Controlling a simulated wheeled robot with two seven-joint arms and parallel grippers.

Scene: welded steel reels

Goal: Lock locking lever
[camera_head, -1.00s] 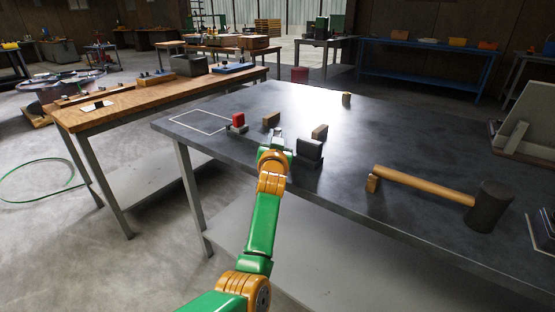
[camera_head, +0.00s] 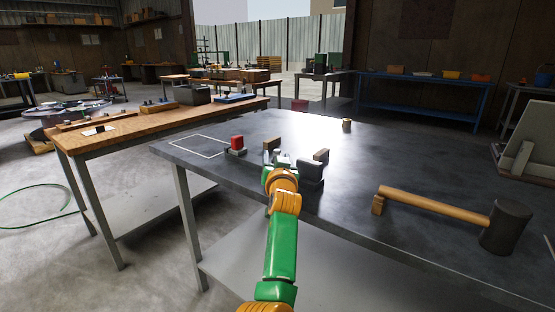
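No part is plainly recognisable as the locking lever at this size. A small fixture with a red block (camera_head: 237,143) on a grey base stands near the far left part of the dark steel table (camera_head: 400,165). A dark grey block (camera_head: 311,170) stands close to the gripper's right. My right gripper is not in view.
Small wooden blocks (camera_head: 321,155) (camera_head: 347,123) stand on the table, one more (camera_head: 272,143) just behind my gripper. A mallet (camera_head: 440,207) lies at the right. A white outline (camera_head: 200,146) marks the left corner. A wooden bench (camera_head: 110,135) stands to the left.

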